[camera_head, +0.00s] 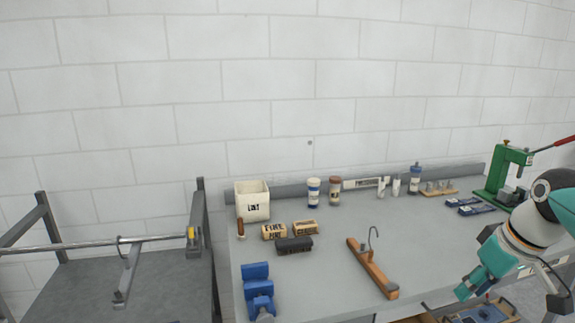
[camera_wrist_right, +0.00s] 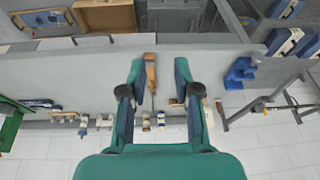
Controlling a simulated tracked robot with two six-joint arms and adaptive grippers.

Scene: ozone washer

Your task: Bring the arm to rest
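My right arm comes in at the right edge of the head view, in white and teal. Its gripper (camera_head: 476,284) hangs in front of the right part of the workbench (camera_head: 335,255). In the right wrist view the two teal fingers of this gripper (camera_wrist_right: 160,72) stand apart with nothing held between them. The bench lies some way beyond the fingertips. A wooden bar with a metal hook (camera_head: 374,268) lies on the bench; in the right wrist view the bar (camera_wrist_right: 150,72) shows beside the left finger. My left gripper is not in view.
A white bin (camera_head: 252,201), small labelled blocks (camera_head: 274,231), a dark brush-like block (camera_head: 294,246) and a blue vise (camera_head: 257,290) are on the left of the bench. Bottles (camera_head: 314,193) line the back. A green press (camera_head: 502,174) stands at right. The bench middle is mostly clear.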

